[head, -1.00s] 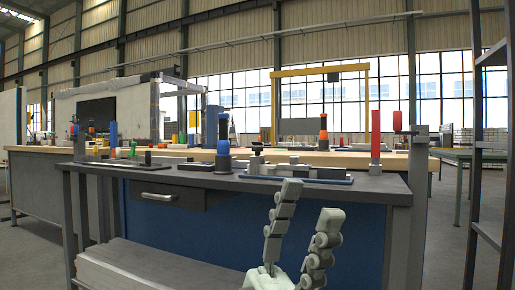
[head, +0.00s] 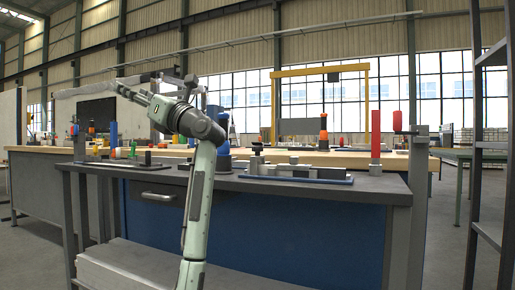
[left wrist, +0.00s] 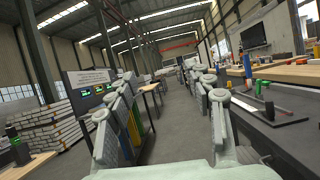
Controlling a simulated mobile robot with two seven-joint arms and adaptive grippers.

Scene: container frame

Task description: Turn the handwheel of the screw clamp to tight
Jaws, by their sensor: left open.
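In the head view, a fixture of metal blocks on a blue plate (head: 300,175) lies on the dark bench top. It looks like a clamp, but I cannot make out a handwheel on it. A dark plate with a small black upright (head: 147,160) lies farther left on the bench. My left gripper (head: 128,88) is raised above the left part of the bench, pointing up and left, apart from both fixtures. In the left wrist view its two fingers (left wrist: 160,78) stand wide apart with nothing between them. My right gripper is not in view.
The dark workbench (head: 345,187) has a drawer (head: 158,197) in front. A blue cylinder (head: 223,135) stands partly behind my left arm. A red post (head: 376,132) stands at the right. A shelf rack (head: 487,130) is at the far right. Open floor shows in the left wrist view.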

